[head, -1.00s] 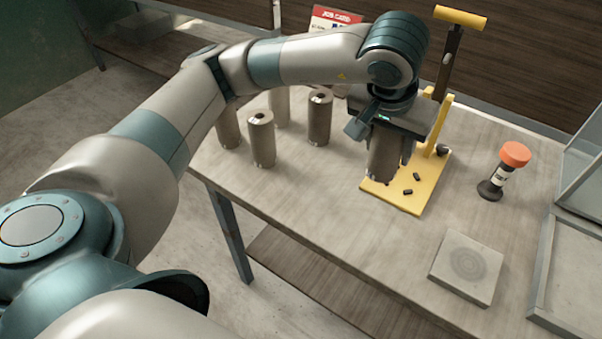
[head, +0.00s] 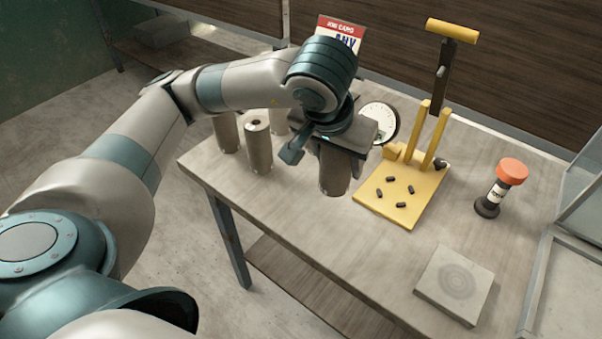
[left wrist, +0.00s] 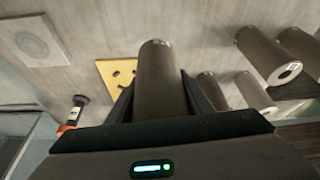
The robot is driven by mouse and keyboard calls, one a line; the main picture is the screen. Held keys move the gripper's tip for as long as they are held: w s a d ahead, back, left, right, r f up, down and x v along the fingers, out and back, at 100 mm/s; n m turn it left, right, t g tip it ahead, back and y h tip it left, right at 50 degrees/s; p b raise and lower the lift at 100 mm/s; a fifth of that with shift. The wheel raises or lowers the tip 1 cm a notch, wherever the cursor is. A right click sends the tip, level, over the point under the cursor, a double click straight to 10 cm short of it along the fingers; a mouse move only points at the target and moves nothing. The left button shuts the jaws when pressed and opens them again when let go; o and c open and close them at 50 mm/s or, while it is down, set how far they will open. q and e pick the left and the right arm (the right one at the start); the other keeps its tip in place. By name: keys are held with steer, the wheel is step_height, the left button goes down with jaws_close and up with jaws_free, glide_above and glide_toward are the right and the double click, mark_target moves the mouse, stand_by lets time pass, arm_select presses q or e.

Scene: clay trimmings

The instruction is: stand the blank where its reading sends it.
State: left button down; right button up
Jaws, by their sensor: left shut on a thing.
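My left gripper (head: 336,158) points down and is shut on a grey-brown cylindrical blank (head: 334,181). The blank is upright, left of the yellow press (head: 428,200); whether it touches the table is unclear. In the left wrist view the blank (left wrist: 162,85) sits between both fingers (left wrist: 160,98). The press has two posts, a tall lever with a yellow handle (head: 452,30), and several small black pieces on its base. A round white dial (head: 379,121) stands behind it, partly hidden by my gripper; its reading is too small to make out. My right gripper is not in view.
Several similar cylinders (head: 259,150) stand at the table's left. A red-headed job card (head: 340,28) stands behind my arm, partly hidden. An orange-capped vial (head: 496,188) and a square slab with rings (head: 455,285) are at the right, beside a glass-sided case (head: 572,265). The front middle is clear.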

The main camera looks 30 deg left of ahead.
arm_select(q)
steer(key=w+a+f, duration=0.1)
steer(key=a+f, duration=0.1)
steer(key=a, duration=0.1)
steer(key=w+a+f+p, duration=0.1)
steer(key=a+f, duration=0.1)
steer(key=a, duration=0.2)
steer(key=w+a+f+p, duration=0.1)
steer(key=a+f, duration=0.1)
steer(key=a, duration=0.1)
steer(key=shift+w+a+f, duration=0.1)
steer(key=shift+a+f, duration=0.05)
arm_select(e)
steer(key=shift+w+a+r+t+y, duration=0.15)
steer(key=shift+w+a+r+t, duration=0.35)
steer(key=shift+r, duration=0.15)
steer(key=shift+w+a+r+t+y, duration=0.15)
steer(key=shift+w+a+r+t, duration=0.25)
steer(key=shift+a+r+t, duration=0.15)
arm_select(q)
steer(key=shift+f, duration=0.1)
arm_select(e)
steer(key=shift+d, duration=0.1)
